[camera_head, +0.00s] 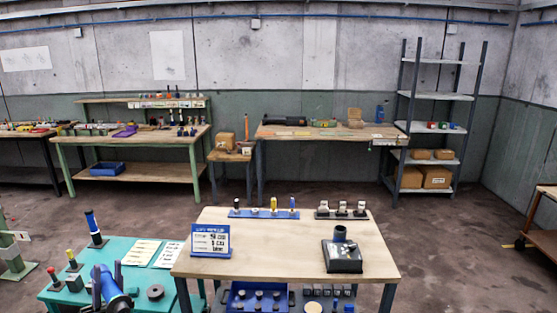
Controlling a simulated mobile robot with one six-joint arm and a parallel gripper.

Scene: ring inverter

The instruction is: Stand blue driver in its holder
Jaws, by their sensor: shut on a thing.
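My gripper (108,278) is at the lower left, over the teal table (50,297). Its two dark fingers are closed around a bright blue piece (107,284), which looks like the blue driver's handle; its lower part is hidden. A small grey-green block (74,283), which looks like an empty holder, stands left of the gripper. A red-topped tool (53,275) and a yellow-topped tool (72,258) stand upright nearby. A taller dark blue tool with a pale band (92,224) stands upright on a dark base behind the gripper.
Two printed sheets (142,251) and a dark round disc (155,292) lie on the teal table. The wooden table (285,255) to the right holds a blue-framed sign (210,240), a blue rack of tools (263,214) and a dark box (342,257). Its middle is clear.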

